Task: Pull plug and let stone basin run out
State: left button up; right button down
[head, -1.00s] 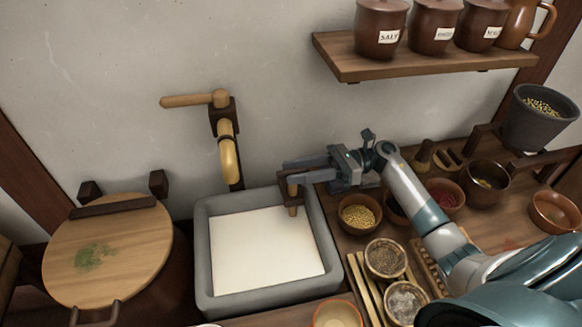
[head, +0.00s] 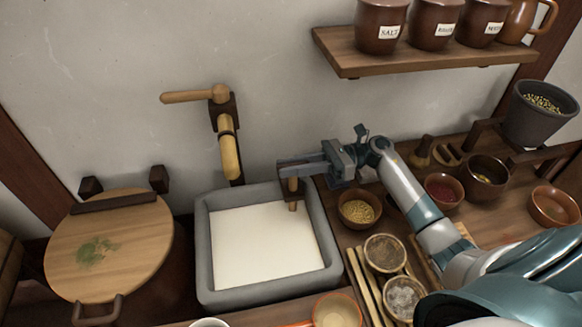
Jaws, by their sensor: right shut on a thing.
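The grey stone basin (head: 203,250) stands left of centre on the wooden counter. A smooth cream-white surface (head: 265,245) fills its inside; I cannot tell how deep it is. My right gripper (head: 291,168) reaches in from the right over the basin's back right corner. It is shut on the plug (head: 292,187), a dark brown piece with a lighter peg pointing down. A wooden tap (head: 229,155) is on the wall behind the basin. My left gripper is not in view.
Small bowls of spices, such as a yellow one (head: 359,210) and a red one (head: 443,190), crowd the counter right of the basin. A round wooden lid (head: 120,245) lies to the left. A shelf (head: 425,55) with labelled jars hangs above right.

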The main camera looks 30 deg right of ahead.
notch_tip(320, 180, up, 4)
jog(key=shift+f, duration=0.15)
jog(key=c, duration=1.6)
grip_release()
jog(key=shift+s, duration=0.1)
jog(key=shift+d+f, duration=0.1)
jog(key=shift+d, duration=0.05)
